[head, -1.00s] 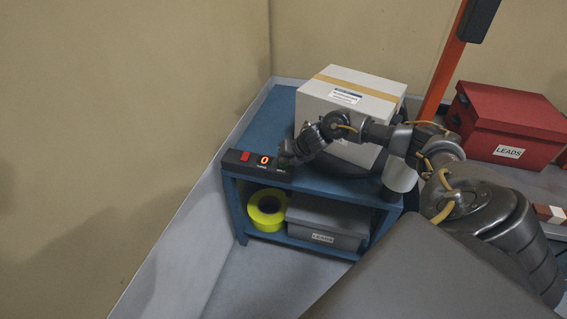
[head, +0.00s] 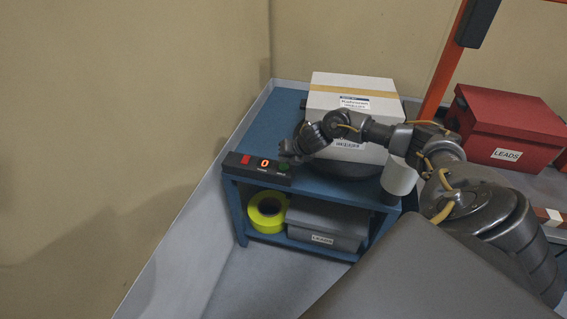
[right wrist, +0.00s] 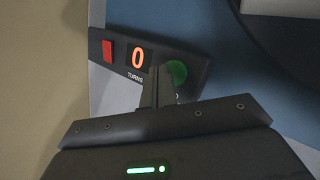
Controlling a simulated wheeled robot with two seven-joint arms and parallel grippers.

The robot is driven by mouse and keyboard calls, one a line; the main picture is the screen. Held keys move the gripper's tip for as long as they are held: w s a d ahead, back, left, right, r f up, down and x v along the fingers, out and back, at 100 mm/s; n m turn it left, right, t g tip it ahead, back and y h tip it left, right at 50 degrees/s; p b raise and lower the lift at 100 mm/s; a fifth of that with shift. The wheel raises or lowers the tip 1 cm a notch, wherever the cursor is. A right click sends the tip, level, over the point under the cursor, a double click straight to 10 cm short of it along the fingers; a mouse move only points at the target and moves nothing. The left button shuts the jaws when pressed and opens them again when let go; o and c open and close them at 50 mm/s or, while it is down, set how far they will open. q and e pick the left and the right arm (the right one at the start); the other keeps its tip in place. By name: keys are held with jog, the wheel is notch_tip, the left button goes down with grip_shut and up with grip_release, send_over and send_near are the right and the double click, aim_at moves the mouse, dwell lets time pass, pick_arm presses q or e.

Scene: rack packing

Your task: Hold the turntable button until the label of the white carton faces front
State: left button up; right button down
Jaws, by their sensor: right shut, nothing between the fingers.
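The white carton (head: 322,100) with a tan tape band sits on the dark round turntable (head: 352,171) on the blue stand. A label (head: 354,103) shows on its top near the front edge. Another label (head: 348,145) shows on the side toward me, partly hidden by my right arm. The control box (head: 239,161) has a red button (right wrist: 107,50), a display reading 0 (right wrist: 138,58) and a green button (head: 284,167). My right gripper (head: 287,151) is shut and empty just above the green button (right wrist: 177,72). I cannot tell whether it touches. My left gripper is out of view.
On the stand's lower shelf are a yellow tape roll (head: 266,211) and a grey box (head: 318,221) labelled LEADS. A red LEADS box (head: 505,125) is at right, beyond an orange post (head: 437,88). Walls close the left and back.

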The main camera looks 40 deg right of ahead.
aim_at(285, 167)
jog(key=shift+r+p, duration=2)
jog(key=shift+r, duration=0.5)
